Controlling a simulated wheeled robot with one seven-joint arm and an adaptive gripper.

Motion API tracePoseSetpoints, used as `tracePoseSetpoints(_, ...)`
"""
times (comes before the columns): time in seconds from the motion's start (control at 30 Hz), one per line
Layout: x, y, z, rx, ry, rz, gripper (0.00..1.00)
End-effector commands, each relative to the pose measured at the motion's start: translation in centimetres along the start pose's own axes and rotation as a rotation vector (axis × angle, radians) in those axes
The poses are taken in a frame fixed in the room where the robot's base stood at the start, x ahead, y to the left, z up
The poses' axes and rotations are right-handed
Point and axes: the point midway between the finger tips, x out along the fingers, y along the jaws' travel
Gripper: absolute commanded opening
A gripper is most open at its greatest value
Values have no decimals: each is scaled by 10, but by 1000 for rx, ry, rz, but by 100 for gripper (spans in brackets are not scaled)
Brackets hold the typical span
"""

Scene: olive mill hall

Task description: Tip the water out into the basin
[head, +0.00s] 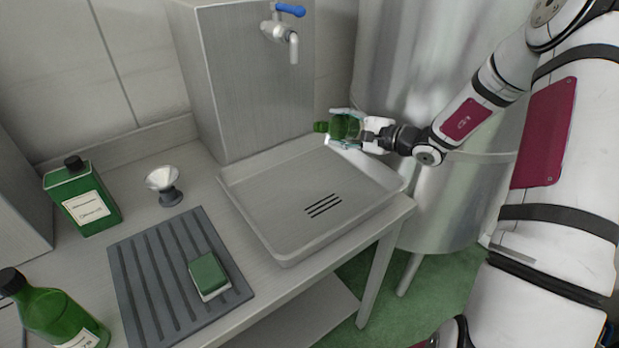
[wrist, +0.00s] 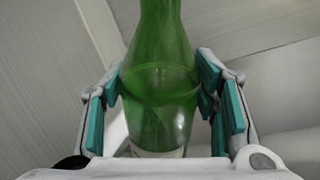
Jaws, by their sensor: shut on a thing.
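My gripper (head: 352,130) is shut on a green glass bottle (head: 338,127). The bottle lies roughly on its side, its neck pointing left, above the back right part of the basin (head: 275,190). In the wrist view the bottle (wrist: 160,60) sits between the teal finger pads of my gripper (wrist: 163,100). A curved line crosses the glass there; I cannot tell whether it is the water's surface. The basin is a shallow grey tray with dark drain slots. No stream of water shows from the bottle's mouth.
A tap with a blue handle (head: 285,25) juts from a grey box (head: 250,90) behind the basin. A ribbed mat (head: 150,290) with a green sponge (head: 208,275), a funnel (head: 165,182), a green tin (head: 82,200) and another green bottle (head: 55,315) stand left. A steel tank (head: 440,205) is close right.

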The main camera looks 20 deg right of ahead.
Motion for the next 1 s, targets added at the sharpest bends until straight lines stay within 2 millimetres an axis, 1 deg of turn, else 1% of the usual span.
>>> tracePoseSetpoints(1.0, 3, 12, -7, -138, 26, -3, 0)
